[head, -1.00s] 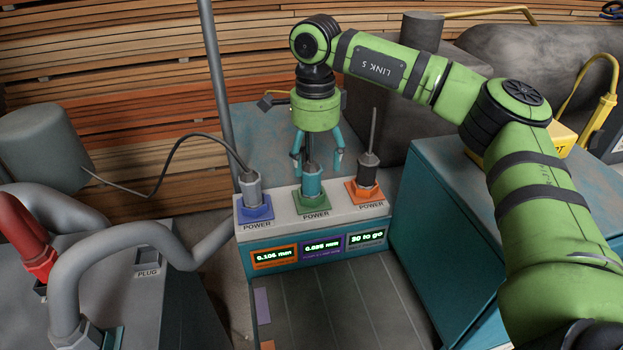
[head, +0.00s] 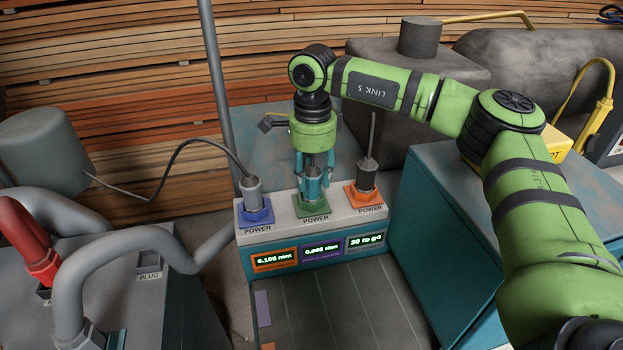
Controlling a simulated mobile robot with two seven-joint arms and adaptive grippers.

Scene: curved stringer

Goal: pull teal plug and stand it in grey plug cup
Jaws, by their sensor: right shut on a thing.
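The teal plug (head: 313,190) stands upright in the green socket (head: 311,209), the middle one of three on the power box. My right gripper (head: 313,183) comes down on it from above, shut on the plug with its teal fingers at both sides. The fingers and palm hide much of the plug. The grey plug cup (head: 149,270), marked PLUG, sits on the grey bench at the lower left, well left of the gripper. Its square opening shows dark and empty. My left gripper is not in view.
A grey plug with a cable (head: 252,192) stands in the blue socket close left, and a dark plug (head: 367,178) in the orange socket close right. A thin grey post (head: 218,90) and thick grey pipes (head: 130,238) stand between or near box and cup.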

